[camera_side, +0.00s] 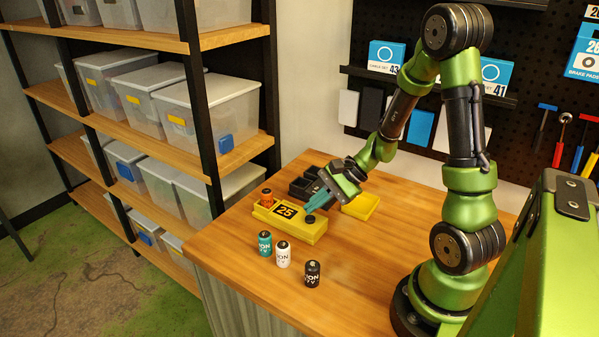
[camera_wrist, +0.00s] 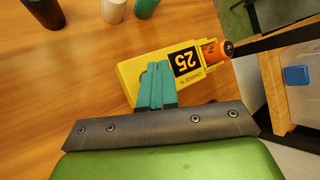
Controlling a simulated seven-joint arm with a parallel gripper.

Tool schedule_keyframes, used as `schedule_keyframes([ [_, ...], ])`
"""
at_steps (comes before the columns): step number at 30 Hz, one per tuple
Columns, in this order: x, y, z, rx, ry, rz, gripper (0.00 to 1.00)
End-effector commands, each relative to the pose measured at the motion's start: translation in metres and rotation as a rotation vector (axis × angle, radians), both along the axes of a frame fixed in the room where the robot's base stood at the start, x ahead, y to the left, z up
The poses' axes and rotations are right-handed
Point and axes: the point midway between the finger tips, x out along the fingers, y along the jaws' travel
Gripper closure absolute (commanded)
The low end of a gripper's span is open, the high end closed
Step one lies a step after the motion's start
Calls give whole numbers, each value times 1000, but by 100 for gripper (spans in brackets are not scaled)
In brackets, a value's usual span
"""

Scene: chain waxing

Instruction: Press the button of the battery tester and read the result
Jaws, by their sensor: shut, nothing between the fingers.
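The yellow battery tester (camera_side: 290,226) lies on the table, with an orange battery (camera_side: 266,198) at its left end. Its black display (camera_side: 286,210) shows 25, and the same display is upside down in the wrist view (camera_wrist: 185,61). A dark round button (camera_side: 310,219) is at the tester's right end. My gripper (camera_side: 307,210) has its teal fingers shut and empty, with the tips right at the button. In the wrist view the fingers (camera_wrist: 156,65) cover most of the button. I cannot tell whether the tips press it or hover just above.
Teal (camera_side: 265,244), white (camera_side: 283,254) and black (camera_side: 312,274) batteries stand in front of the tester. A black tray (camera_side: 300,188) and a yellow tray (camera_side: 361,207) sit behind it. A shelf with bins (camera_side: 205,118) stands left. The front right tabletop is clear.

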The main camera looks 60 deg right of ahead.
Motion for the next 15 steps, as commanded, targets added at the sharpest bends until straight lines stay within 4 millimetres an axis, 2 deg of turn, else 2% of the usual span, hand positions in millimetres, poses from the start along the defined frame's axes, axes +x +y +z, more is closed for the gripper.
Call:
schedule_keyframes([
  [7,0,0,3,0,-2,0,100],
  [15,1,0,29,-2,-4,2,100],
])
